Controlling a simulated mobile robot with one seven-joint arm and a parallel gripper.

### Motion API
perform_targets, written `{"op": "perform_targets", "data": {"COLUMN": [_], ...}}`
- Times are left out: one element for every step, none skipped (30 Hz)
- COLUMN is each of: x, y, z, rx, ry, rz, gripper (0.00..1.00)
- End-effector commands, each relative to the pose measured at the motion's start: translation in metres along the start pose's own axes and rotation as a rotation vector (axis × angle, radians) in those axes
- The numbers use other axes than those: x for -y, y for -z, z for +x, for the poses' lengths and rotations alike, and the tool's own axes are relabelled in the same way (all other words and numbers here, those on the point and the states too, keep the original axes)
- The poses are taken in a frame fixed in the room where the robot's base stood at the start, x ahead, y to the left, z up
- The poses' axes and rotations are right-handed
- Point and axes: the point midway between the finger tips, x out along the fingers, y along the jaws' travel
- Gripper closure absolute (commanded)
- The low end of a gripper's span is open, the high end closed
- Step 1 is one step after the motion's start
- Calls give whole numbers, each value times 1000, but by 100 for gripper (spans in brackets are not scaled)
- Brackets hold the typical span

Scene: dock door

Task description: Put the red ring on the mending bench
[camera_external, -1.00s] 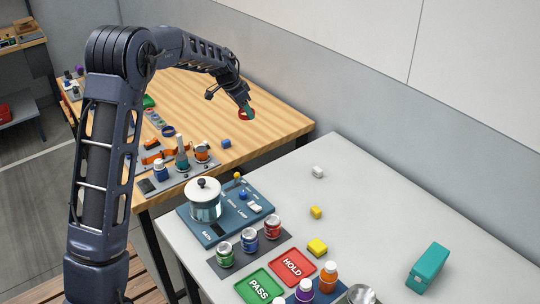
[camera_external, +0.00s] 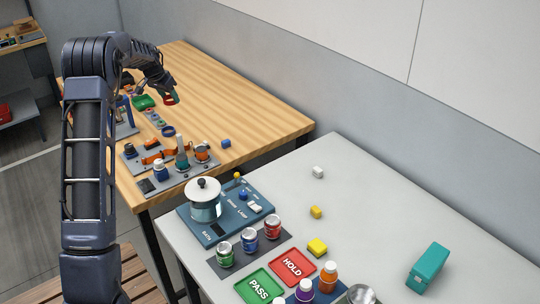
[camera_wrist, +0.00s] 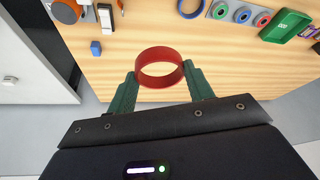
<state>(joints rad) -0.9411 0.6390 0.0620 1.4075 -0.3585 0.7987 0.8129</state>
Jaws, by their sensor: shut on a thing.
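The red ring (camera_wrist: 160,67) is between the two green fingers of my gripper (camera_wrist: 160,84) in the wrist view, and the fingers are shut on it. In the external view the red ring (camera_external: 171,98) shows small at the end of my arm, over the wooden bench (camera_external: 262,122). It appears to be held above the wood, but the exact height is hard to tell. No label in view says which surface is the mending bench.
A green tray (camera_external: 144,102), a blue ring (camera_external: 168,131) and a blue cube (camera_external: 226,143) lie on the wooden bench. The bench's right part is clear. A grey table (camera_external: 370,220) holds several items.

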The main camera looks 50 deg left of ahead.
Motion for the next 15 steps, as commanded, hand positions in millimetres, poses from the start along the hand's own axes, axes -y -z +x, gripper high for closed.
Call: {"op": "perform_targets", "data": {"x": [0,0,0,0,0,0,0,0,0,0,0,0,0,0,0], "y": [-4,-6,-10,-12,-15,-18,-20,-23,-26,-29,-31,-35,-37,-40,-43], "z": [8,13,21,28,34,42,48,54,62,68,74,82,88,94,102], "rx": [3,2,3,4,3,3,3,3,3,4,3,3,3,3,2], "ry": [-1,-1,-2,-2,-2,-2,-2,-2,-2,-2,-2,-2,-3,-3,-2], "rz": [-1,-1,-1,-2,-3,-3,-2,-1,-1,-1,-1,-2,-2,-1,-1], "gripper": [70,70,70,70,70,70,70,70,70,70,70,70,70,70,70]}}
